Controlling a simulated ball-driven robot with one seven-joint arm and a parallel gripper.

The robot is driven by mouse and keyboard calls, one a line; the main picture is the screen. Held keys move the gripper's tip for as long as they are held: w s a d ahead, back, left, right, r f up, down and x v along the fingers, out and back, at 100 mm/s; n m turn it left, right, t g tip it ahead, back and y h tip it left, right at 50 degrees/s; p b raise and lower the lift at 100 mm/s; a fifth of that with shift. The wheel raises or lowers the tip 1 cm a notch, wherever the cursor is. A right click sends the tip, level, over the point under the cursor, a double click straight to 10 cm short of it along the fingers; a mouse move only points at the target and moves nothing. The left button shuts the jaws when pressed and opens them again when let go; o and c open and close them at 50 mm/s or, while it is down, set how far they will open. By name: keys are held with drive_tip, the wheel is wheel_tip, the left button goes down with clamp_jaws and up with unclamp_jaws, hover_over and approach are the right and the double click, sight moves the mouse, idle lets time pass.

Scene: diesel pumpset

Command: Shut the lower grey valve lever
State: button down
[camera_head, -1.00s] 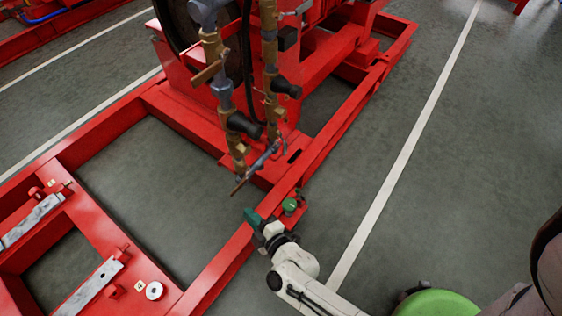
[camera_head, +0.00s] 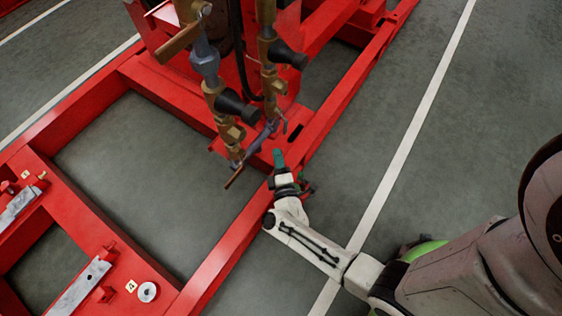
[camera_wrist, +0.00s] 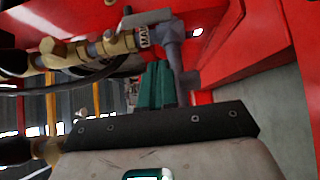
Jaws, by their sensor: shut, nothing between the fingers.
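The lower grey valve lever (camera_head: 284,123) is small in the head view, near the foot of the right brass pipe. In the wrist view a flat grey lever (camera_wrist: 146,18) lies beside a brass valve (camera_wrist: 112,47), roughly along its pipe, with a grey elbow (camera_wrist: 173,42) at the valve's end. My gripper (camera_head: 278,153) is shut and empty, its green fingers just below the lever in the head view. In the wrist view the gripper (camera_wrist: 157,82) points toward the elbow and lever. Contact with either cannot be made out.
A brown lever (camera_head: 234,177) sticks out at the foot of the left pipe. A black handle or cap (camera_head: 288,55) juts from the right pipe. The red frame rail (camera_head: 236,245) runs beneath my arm. Grey floor (camera_head: 440,130) to the right is open.

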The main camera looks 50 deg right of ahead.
drive_tip(key=w+d+b, duration=0.2)
drive_tip(key=d, duration=0.4)
drive_tip(key=shift+w, duration=0.1)
